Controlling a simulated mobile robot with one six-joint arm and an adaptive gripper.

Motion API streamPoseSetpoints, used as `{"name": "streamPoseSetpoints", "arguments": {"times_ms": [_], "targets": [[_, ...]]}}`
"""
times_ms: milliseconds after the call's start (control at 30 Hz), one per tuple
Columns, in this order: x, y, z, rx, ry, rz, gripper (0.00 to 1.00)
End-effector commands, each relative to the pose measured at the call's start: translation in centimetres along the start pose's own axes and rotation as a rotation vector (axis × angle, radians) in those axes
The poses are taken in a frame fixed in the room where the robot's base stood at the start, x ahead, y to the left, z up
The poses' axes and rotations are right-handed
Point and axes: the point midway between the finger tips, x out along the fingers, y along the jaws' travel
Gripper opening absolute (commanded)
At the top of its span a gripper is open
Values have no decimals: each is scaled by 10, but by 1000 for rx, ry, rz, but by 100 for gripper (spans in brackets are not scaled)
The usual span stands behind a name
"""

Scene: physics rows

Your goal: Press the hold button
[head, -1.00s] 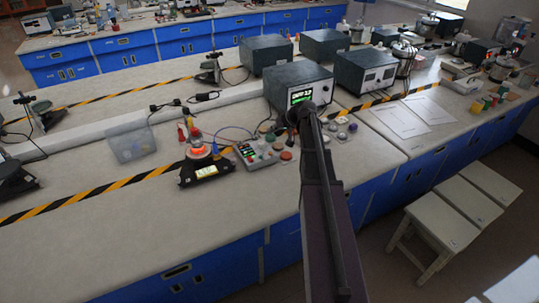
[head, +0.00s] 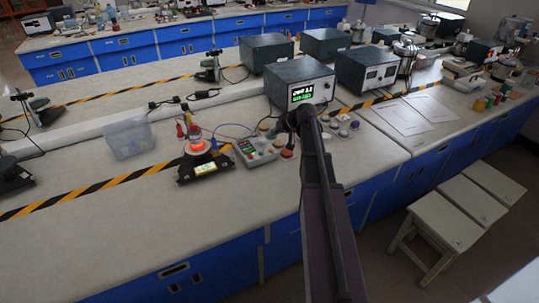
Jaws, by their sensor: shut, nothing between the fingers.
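A grey control box (head: 257,150) with small coloured buttons lies on the near bench, left of my arm. Round knob-like pieces, one orange-brown (head: 287,153), sit beside it. I cannot read any label, so I cannot tell which is the hold button. A dark instrument (head: 299,86) with a lit display stands behind. My gripper (head: 291,123) is at the far end of my dark arm, in front of this instrument and right of the control box. It is shut and empty; its fingertips are mostly hidden by the wrist. I cannot tell whether it touches anything.
A black device (head: 204,168) with a glowing orange top stands left of the control box. A clear tray (head: 127,139) lies farther left. Pale round pieces (head: 343,127) lie right of my arm. The front left bench top is clear. Stools (head: 447,220) stand at the right.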

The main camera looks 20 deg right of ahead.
Motion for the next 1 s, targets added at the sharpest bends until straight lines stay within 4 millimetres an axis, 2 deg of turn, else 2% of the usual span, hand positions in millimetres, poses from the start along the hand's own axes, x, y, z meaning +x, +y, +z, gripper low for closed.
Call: {"name": "streamPoseSetpoints", "arguments": {"times_ms": [33,500,1000], "targets": [[6,5,4,0,0,0,0],[30,23,22,1,0,0,0],[36,28,27,1,1,1,0]]}}
